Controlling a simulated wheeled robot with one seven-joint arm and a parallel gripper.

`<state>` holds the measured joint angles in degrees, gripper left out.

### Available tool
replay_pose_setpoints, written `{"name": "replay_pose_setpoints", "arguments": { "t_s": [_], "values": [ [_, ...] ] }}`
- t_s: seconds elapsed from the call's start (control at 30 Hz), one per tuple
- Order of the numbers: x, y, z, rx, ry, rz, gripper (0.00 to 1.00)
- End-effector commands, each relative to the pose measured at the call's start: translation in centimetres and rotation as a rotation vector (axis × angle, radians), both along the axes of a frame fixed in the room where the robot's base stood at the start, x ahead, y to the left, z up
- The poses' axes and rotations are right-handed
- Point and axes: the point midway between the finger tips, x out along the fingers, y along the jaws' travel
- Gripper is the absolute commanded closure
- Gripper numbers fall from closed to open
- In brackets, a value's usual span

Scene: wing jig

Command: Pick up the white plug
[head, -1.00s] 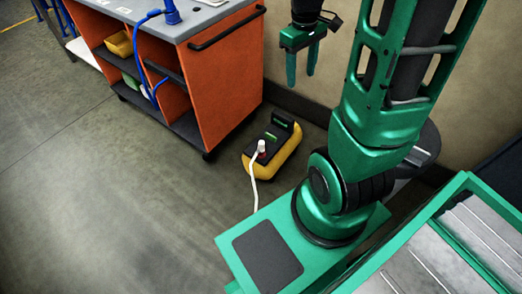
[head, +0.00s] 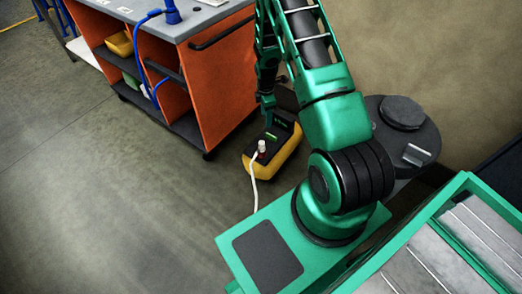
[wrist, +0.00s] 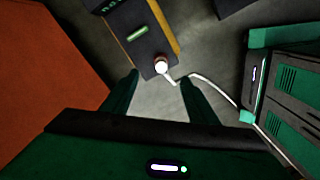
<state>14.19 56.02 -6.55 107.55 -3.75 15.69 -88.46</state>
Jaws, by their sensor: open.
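The white plug (head: 261,147) stands upright on the near end of a black and yellow box (head: 258,166) on the floor, with a white cable running from it toward my base. In the wrist view the plug (wrist: 161,66) is a round white top on the dark box, beyond the fingertips and roughly between their lines. My gripper (head: 268,119) hangs above the far part of the box; its fingers are small and partly hidden by my arm. In the wrist view my gripper (wrist: 158,80) is open, with nothing between its fingers.
An orange cart (head: 217,85) with a grey top stands close to the left of my gripper and fills the left of the wrist view. A beige wall (head: 420,50) is behind. The floor (head: 90,190) at left is clear.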

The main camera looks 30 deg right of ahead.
Motion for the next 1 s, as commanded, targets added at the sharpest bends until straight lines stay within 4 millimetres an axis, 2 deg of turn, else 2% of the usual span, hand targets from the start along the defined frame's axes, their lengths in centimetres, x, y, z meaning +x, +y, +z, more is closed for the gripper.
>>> {"name": "replay_pose_setpoints", "arguments": {
  "t_s": [0.03, 0.1, 0.23, 0.7, 1.0],
  "values": [
    [-0.1, 0.3, -2.3, 0.008, 0.006, 0.043, 0.46],
    [-0.1, 0.6, -4.8, 0.017, 0.005, 0.102, 0.46],
    [-0.1, 1.2, -8.1, 0.030, 0.001, 0.183, 0.46],
    [-0.2, 1.6, -14.4, 0.037, -0.002, 0.232, 0.46],
    [-0.2, 1.8, -16.5, 0.038, -0.003, 0.231, 0.46]
  ]
}}
